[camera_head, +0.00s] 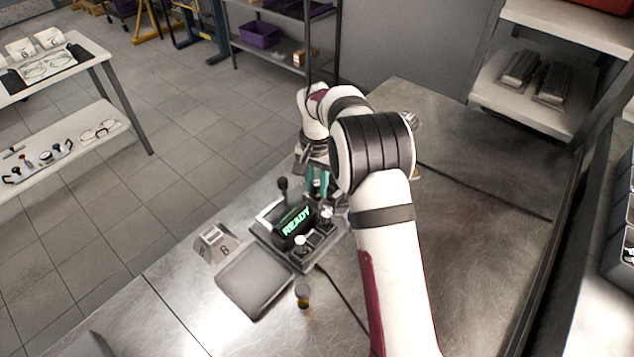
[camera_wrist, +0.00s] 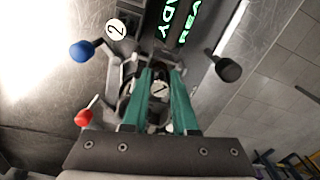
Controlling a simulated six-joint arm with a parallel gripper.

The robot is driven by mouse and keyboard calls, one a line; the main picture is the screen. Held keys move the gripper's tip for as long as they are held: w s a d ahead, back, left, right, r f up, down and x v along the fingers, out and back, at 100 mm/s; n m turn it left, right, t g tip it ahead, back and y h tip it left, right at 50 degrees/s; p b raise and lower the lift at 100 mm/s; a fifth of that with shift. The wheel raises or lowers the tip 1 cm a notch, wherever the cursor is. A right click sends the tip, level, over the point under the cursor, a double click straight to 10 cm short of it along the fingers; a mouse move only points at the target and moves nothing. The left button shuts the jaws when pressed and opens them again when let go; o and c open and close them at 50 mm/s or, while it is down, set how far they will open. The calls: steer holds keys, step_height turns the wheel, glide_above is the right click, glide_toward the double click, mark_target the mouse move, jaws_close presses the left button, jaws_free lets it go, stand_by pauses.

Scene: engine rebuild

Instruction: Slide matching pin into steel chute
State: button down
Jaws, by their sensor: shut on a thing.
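My gripper (camera_wrist: 162,72) has two green fingers, closed in on a small pin that is mostly hidden between them. In the head view my gripper (camera_head: 318,184) is behind the dark device with the green READY display (camera_head: 297,226), partly covered by my arm. I cannot clearly make out the steel chute.
Blue (camera_wrist: 82,50), red (camera_wrist: 83,117) and black (camera_wrist: 228,68) knobs surround my fingers. A grey tray (camera_head: 254,309), a block marked 6 (camera_head: 218,243) and a small yellow-and-black piece (camera_head: 303,294) are in front of the device.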

stand_by(0.4)
steer(key=c, duration=0.6)
jaws_free()
steer(key=o, duration=0.4)
steer(key=shift+r, duration=4)
